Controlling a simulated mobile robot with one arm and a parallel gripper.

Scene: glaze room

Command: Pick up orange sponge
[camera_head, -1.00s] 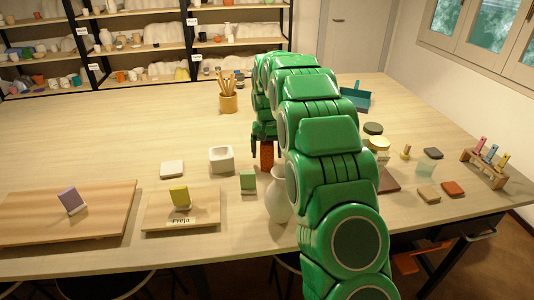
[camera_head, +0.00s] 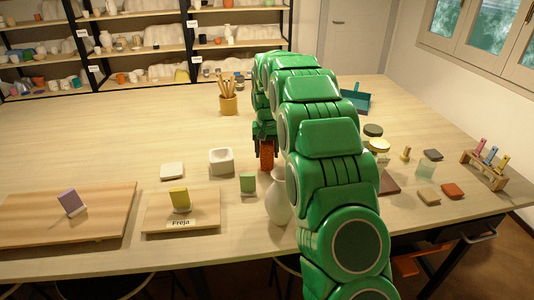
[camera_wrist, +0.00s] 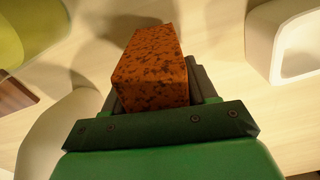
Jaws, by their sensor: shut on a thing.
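The orange sponge (camera_wrist: 152,70) is a speckled, dark-spotted block in the wrist view. My gripper (camera_wrist: 155,95) is shut on it, and the block sticks out past the jaws. In the head view the sponge (camera_head: 267,155) hangs upright below my gripper (camera_head: 265,138), behind the white vase. Part of it is hidden by my green arm. I cannot tell for sure whether its lower end is clear of the table.
The white vase (camera_head: 279,198) stands close in front of the sponge. A pot of brushes (camera_head: 228,104) stands behind. The table's left back is clear.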

